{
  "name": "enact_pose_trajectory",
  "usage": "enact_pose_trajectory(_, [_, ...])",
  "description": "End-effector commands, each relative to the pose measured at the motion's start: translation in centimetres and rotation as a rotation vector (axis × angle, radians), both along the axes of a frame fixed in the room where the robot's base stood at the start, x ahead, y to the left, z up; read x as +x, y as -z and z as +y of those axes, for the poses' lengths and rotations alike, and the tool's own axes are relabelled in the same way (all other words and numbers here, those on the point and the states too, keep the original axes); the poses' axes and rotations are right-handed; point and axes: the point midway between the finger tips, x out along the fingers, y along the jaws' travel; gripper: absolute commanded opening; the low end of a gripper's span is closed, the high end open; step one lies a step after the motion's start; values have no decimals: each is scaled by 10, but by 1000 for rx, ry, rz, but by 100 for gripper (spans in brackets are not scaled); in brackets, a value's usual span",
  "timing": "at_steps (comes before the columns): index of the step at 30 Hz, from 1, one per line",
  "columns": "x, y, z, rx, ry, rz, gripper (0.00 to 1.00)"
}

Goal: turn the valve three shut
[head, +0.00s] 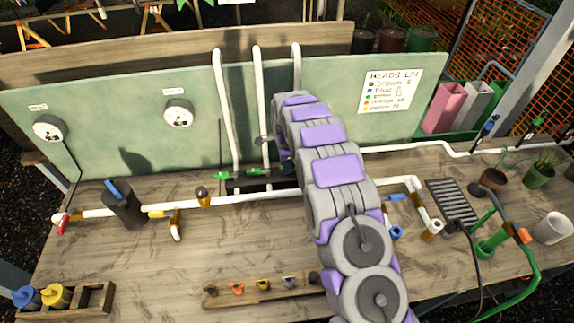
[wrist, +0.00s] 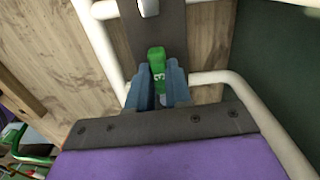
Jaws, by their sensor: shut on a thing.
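Valve three's green handle (wrist: 157,70), marked with a 3, shows in the wrist view between the two blue fingers of my gripper (wrist: 160,88). My gripper is shut on this handle. The handle's lower end is partly hidden by the fingers. A dark block (wrist: 155,25) and white pipes (wrist: 213,78) lie around it. In the head view my arm covers the gripper and the held handle. Two other green handles, one on the left (head: 221,175) and one beside it (head: 253,171), show at the foot of the upright pipes, left of my arm.
White upright pipes (head: 221,110) stand before the green back panel (head: 120,110). A long white pipe (head: 225,199) runs across the wooden bench (head: 140,260). A dark cylinder (head: 124,204) stands at left.

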Motion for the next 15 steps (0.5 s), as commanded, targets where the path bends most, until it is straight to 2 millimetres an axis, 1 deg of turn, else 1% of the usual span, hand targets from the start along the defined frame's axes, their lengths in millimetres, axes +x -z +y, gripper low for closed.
enact_pose_trajectory(1, [2, -2, 2, 3, 9, -8, 0])
enact_pose_trajectory(15, [4, -2, 3, 4, 40, -8, 0])
